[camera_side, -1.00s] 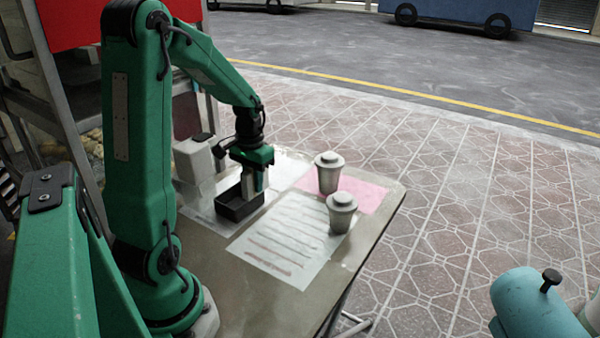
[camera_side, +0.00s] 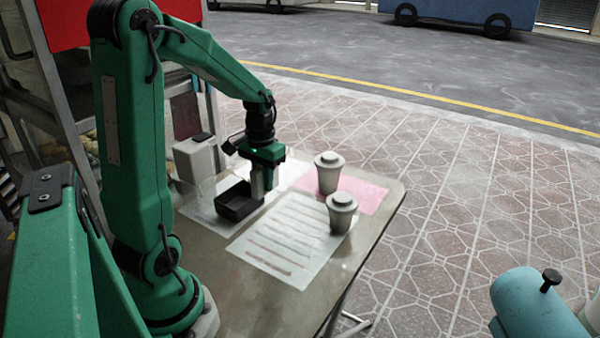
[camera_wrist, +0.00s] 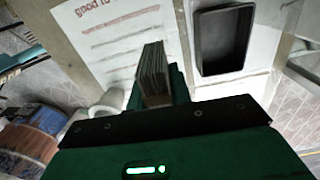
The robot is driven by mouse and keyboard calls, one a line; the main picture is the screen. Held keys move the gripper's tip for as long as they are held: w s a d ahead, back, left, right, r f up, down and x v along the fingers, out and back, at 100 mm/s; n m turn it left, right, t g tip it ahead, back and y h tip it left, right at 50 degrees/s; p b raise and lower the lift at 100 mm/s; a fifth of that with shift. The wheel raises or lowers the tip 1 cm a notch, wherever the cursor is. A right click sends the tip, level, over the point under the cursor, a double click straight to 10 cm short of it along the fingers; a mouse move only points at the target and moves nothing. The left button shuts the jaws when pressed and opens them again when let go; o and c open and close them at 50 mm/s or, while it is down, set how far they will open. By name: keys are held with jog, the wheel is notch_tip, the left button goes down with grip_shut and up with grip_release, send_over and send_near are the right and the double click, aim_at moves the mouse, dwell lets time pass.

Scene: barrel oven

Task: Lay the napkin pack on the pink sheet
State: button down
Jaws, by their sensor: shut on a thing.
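My gripper (camera_side: 264,178) is shut on the napkin pack, a thin layered stack (camera_wrist: 153,72) standing on edge between the green fingers in the wrist view. In the side view the pack (camera_side: 257,187) shows small and pale, above the right side of the black tray. The pink sheet (camera_side: 371,197) lies flat on the table, to the right of my gripper in the side view. Two grey lidded cups partly hide it. The pink sheet is not seen in the wrist view.
One grey cup (camera_side: 328,172) stands at the pink sheet's left side, another (camera_side: 341,212) near its front edge. The black open tray (camera_side: 236,207) sits on a pale sheet. A printed white sheet (camera_side: 272,250) lies in front. A white box (camera_side: 194,158) stands at the left.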

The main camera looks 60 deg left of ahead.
jog(key=w+d+r+m, duration=0.25)
jog(key=w+d, duration=0.35)
jog(key=d, duration=0.3)
jog(key=w+d+r+m, duration=0.2)
jog(key=w+d+r, duration=0.25)
jog(key=d, duration=0.45)
jog(key=s+a+f+n, duration=0.5)
jog(key=s+f, duration=0.2)
jog(key=s, duration=0.2)
jog(key=shift+s+a+f, duration=0.15)
jog(key=shift+s+a, duration=0.15)
jog(key=shift+s, duration=0.05)
jog(key=a+f, duration=0.2)
jog(key=a, duration=0.2)
jog(key=a+f, duration=0.2)
jog(key=a, duration=0.1)
jog(key=a+f, duration=0.3)
jog(key=a, duration=0.1)
jog(key=shift+w+a, duration=0.1)
jog(key=shift+a, duration=0.2)
jog(key=shift+f, duration=0.15)
